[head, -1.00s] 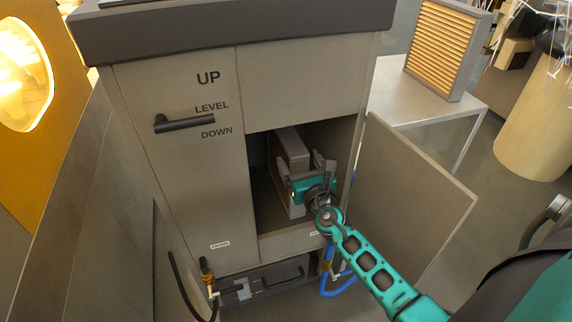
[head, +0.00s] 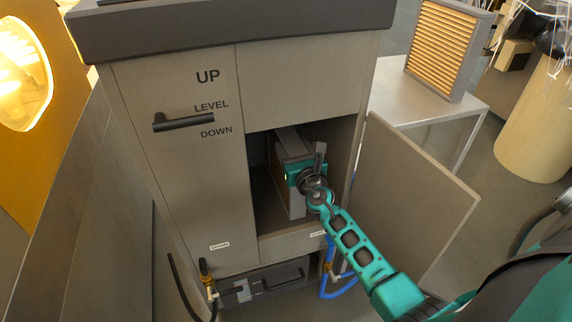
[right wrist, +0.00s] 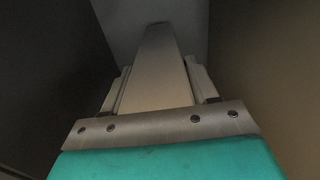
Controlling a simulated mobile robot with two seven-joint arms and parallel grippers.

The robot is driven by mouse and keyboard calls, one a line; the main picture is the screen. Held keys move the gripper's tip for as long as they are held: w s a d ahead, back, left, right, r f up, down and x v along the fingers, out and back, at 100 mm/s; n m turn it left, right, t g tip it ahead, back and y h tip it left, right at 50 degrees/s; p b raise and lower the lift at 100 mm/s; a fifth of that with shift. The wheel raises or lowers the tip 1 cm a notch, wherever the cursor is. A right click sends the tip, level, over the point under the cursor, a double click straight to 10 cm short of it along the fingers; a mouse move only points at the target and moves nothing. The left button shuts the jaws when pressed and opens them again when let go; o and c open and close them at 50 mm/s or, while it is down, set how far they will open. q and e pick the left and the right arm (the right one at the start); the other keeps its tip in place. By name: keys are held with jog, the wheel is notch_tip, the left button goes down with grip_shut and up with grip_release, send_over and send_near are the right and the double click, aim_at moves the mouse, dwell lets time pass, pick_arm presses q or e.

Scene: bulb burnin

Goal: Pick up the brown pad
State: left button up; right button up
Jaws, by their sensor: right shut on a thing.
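The brown pad (head: 290,146) stands upright inside the open cabinet compartment. It is a slab with a grey frame, and a narrow strip of its brown face shows on its left side. My right gripper (head: 299,174) reaches into the compartment and is shut on the pad's near edge. In the right wrist view the grey edge of the pad (right wrist: 158,75) runs away between the two fingers. My left gripper is not in view.
The cabinet door (head: 415,195) hangs open to the right of the compartment. A similar framed panel with orange-tan pleats (head: 440,50) stands on a metal side table (head: 400,97). A lever handle (head: 184,122) sticks out left of the opening. A blue hose (head: 340,291) hangs below.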

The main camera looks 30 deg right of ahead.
grip_shut()
jog(key=shift+r, duration=0.2)
dwell(0.3)
